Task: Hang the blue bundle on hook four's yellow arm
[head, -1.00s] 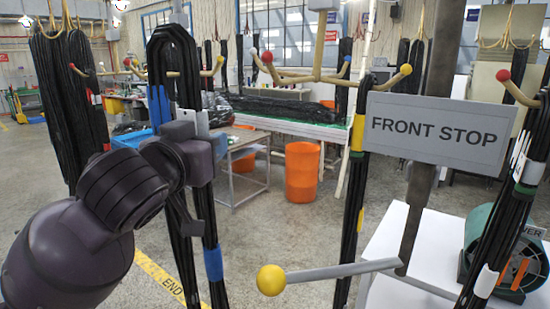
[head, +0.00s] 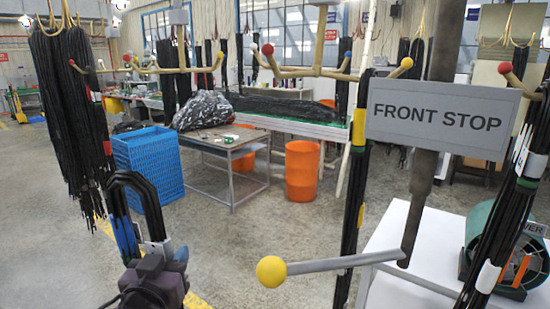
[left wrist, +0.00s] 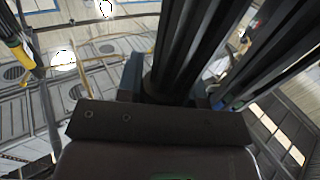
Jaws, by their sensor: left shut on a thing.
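My left gripper (head: 156,254) is low at the lower left of the head view, shut on the blue bundle (head: 131,184). The bundle is black hoses looped over at the top, with blue tape (head: 125,237) on one side; its lower part is out of frame. In the left wrist view the black hoses (left wrist: 185,45) rise from behind the dark gripper body. A yellow-tipped arm (head: 407,63) is at upper right, and another yellow tip (head: 220,58) is at upper left. I see no hook numbers. My right gripper is not in view.
A pole with a FRONT STOP sign (head: 440,118) stands at right. A grey bar with a yellow ball (head: 271,271) sticks out in front of it. Black hoses hang at left (head: 70,110) and right (head: 505,200). A blue crate (head: 150,168) and grey table (head: 230,145) stand behind.

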